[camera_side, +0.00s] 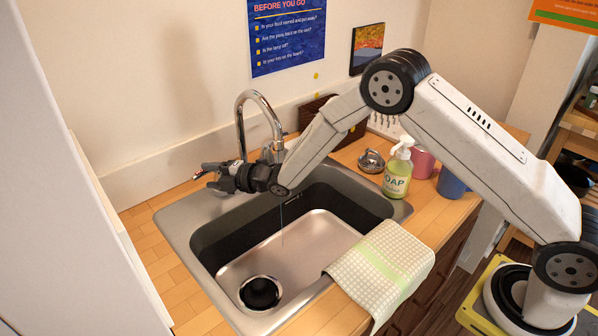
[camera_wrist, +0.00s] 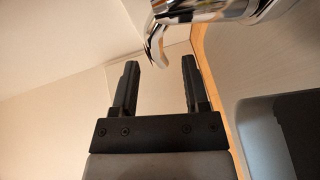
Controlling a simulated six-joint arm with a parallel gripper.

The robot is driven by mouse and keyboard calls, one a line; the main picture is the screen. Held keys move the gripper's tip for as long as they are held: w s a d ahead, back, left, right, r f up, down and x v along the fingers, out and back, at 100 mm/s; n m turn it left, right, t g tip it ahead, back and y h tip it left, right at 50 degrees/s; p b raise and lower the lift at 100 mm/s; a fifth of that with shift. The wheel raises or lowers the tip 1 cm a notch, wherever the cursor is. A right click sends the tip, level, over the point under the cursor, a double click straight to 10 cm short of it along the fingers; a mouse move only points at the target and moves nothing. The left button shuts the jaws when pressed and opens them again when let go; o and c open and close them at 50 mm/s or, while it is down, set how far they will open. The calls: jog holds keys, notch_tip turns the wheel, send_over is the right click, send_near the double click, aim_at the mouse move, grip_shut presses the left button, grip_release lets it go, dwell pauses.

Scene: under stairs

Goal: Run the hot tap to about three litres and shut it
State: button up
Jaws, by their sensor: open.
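The chrome tap (camera_side: 257,95) stands at the back of the steel sink (camera_side: 179,236), its arched spout over the basin. A thin stream of water (camera_side: 282,226) shows below my arm; the spout's outlet is partly hidden. My gripper (camera_side: 208,175) is open at the left of the tap, above the sink's back left corner. A small red and pale part shows at its fingertips, too small to make out. In the wrist view, a curved chrome lever (camera_wrist: 155,45) hangs from the tap body, just beyond and between the fingertips of my gripper (camera_wrist: 160,63). Contact cannot be told.
A dark round drain (camera_side: 260,292) is in the basin floor. A checked cloth (camera_side: 385,265) hangs over the front right rim. A soap bottle (camera_side: 397,175), a chrome item (camera_side: 371,160), a pink cup (camera_side: 423,162) and a blue mug (camera_side: 453,182) stand right of the sink.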

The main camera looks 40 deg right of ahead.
jog(key=shift+v, duration=2.15)
jog(key=shift+w+r, duration=0.1)
jog(key=shift+w, duration=0.05)
grip_shut()
jog(key=shift+w+a+r+m+g+h, duration=0.1)
jog(key=shift+w+a+m+g+h, duration=0.15)
jog(key=shift+m, duration=0.35)
jog(key=shift+w+a+r+m+g+h, duration=0.1)
jog(key=shift+w+a+m+g, duration=0.1)
jog(key=shift+w+m, duration=0.3)
jog(key=w+a+r+m+g+h, duration=0.1)
jog(key=r+m+g+h, duration=0.1)
jog(key=m, duration=0.7)
jog(key=w+a+r+m+g+h, duration=0.2)
jog(key=r+m+h, duration=0.2)
jog(key=m, duration=0.6)
jog(key=shift+a+r, duration=0.3)
jog(key=shift+r, duration=0.9)
jog(key=shift+g, duration=0.25)
